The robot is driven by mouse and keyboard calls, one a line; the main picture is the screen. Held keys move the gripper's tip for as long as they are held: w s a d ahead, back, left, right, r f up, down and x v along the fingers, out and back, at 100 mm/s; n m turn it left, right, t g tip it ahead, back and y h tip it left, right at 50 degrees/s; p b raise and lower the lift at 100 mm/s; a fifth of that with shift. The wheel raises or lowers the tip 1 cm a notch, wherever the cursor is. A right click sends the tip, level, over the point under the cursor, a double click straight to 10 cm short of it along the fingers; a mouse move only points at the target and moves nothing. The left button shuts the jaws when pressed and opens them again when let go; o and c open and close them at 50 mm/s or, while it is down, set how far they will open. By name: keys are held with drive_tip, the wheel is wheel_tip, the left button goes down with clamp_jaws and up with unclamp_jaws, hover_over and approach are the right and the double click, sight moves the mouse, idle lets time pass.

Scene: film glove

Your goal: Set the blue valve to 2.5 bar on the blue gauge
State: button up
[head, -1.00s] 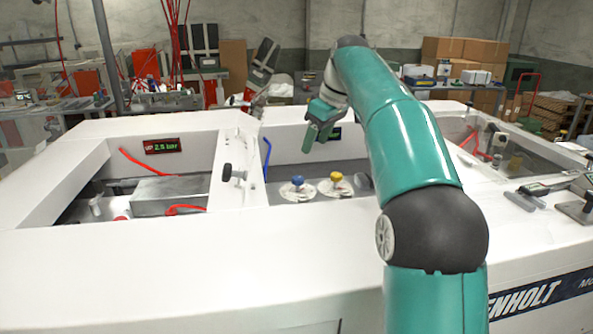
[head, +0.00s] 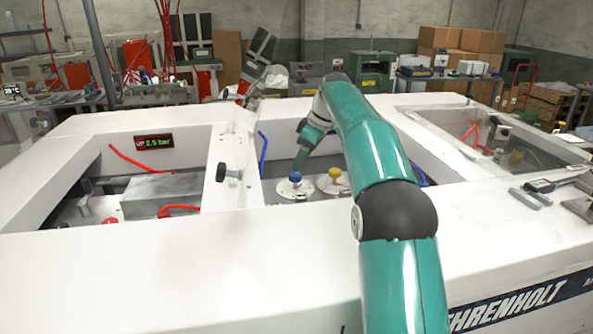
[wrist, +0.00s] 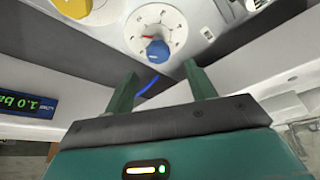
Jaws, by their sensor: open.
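The blue valve (head: 295,177) is a blue knob on a round white dial plate inside the machine's middle bay. It also shows in the wrist view (wrist: 157,50), ahead of my fingers, with a red mark beside it on the dial. My gripper (head: 301,160) is open and empty, just above the blue valve in the head view. In the wrist view my gripper (wrist: 162,84) has its two fingers well apart, and the knob lies beyond the tips. A blue-framed gauge display (wrist: 22,104) at the left, upside down, reads about 1.0 bar. My arm hides it in the head view.
A yellow valve (head: 335,173) stands close right of the blue one. A red gauge display (head: 154,141) reads about 2.5 bar in the left bay. A dark knob (head: 222,172) sticks out of the divider. The white front rim (head: 240,245) is clear.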

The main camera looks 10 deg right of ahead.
sight(295, 174)
drive_tip(key=x, duration=0.5)
drive_tip(key=shift+w+f, duration=0.1)
drive_tip(key=shift+f, duration=0.2)
drive_tip(key=c, duration=1)
